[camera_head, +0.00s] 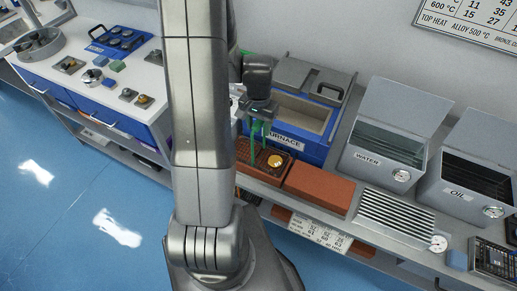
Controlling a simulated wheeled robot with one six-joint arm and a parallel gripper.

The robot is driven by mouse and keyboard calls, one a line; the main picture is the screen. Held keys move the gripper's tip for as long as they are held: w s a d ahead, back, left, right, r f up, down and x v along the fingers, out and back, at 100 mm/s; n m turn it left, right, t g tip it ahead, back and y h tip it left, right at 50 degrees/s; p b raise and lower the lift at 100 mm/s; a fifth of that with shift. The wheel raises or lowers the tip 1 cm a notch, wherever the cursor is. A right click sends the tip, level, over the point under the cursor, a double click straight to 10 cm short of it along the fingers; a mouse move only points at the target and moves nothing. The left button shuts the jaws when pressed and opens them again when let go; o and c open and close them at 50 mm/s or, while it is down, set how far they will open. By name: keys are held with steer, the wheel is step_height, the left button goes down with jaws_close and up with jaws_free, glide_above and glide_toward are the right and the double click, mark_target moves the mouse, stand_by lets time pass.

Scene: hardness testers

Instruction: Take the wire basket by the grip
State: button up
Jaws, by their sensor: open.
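A dark reddish-brown, mesh-like basket (287,176), which looks like the wire basket, sits on the bench in front of the blue furnace. A round yellow piece (275,161) shows in it or on it. My gripper (260,137) points down above the basket's back left part, with its green fingers apart and nothing seen between them. The basket's grip cannot be made out; the fingers and my arm cover part of that area. I cannot tell whether the fingers touch anything.
An orange-brown block (319,188) lies just right of the basket. Further right are a ribbed grey rack (397,217), the water tank (378,166) and the oil tank (470,194). My arm hides the bench's middle.

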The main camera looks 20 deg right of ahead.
steer(key=shift+f, duration=0.55)
jaws_close()
steer(key=shift+r, duration=0.1)
